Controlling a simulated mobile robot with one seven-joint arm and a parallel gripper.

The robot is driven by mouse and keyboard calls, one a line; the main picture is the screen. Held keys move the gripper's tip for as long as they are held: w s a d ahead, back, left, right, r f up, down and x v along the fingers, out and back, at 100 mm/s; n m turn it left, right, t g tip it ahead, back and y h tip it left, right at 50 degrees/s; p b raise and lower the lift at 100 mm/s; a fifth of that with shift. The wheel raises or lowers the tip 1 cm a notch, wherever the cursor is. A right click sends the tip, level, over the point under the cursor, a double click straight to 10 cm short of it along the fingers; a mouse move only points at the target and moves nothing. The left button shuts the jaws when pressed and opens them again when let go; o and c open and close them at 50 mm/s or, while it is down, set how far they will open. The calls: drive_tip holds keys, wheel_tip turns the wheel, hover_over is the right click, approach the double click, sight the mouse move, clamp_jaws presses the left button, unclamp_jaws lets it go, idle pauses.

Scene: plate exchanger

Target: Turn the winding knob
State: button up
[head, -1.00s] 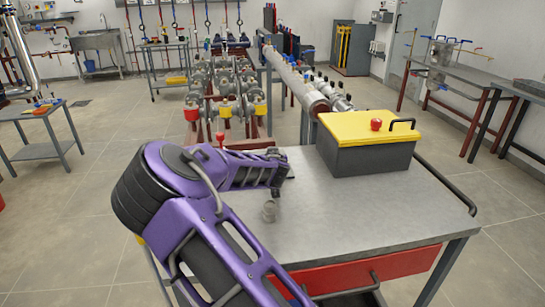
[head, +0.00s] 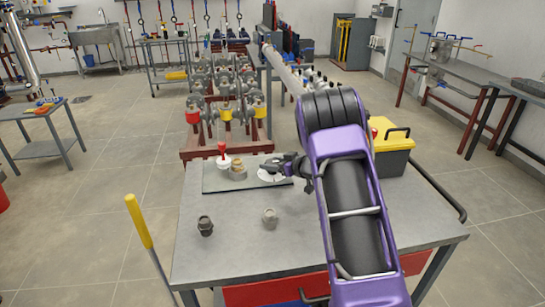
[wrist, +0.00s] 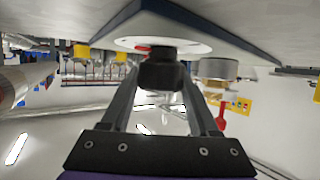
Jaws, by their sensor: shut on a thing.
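A dark flat board (head: 212,186) lies at the back of the table and carries a white round disc (head: 268,175) at its right end. The disc also shows in the wrist view (wrist: 195,47), with a little red on it. The black winding knob (wrist: 161,74) stands out from the disc, between my fingertips. My gripper (head: 276,165) is at the disc, its fingers shut on the knob; they show in the wrist view (wrist: 160,88) on either side of it. In the head view the knob is hard to tell from the gripper.
A brass cylinder (head: 238,170) and a red-handled white piece (head: 223,158) are on the board left of my gripper. A dark fitting (head: 205,226) and a grey fitting (head: 270,217) stand on the table (head: 235,250). A yellow-lidded toolbox (head: 395,160) is at right, partly behind my arm.

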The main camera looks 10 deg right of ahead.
drive_tip(key=shift+f+n+g+y+p, duration=0.1)
drive_tip(key=shift+n+g+y+p, duration=0.7)
drive_tip(key=shift+n+y+p, duration=0.15)
drive_tip(key=shift+f, duration=0.1)
drive_tip(key=o, duration=1.1)
drive_tip(key=shift+n, duration=0.25)
drive_tip(key=shift+s+d+r, duration=0.15)
drive_tip(key=shift+d+r, duration=0.1)
drive_tip(key=v, duration=1.6)
drive_tip(key=shift+s+d+r+p, duration=0.1)
drive_tip(key=shift+s+d+p, duration=0.15)
drive_tip(key=shift+d+p, duration=0.05)
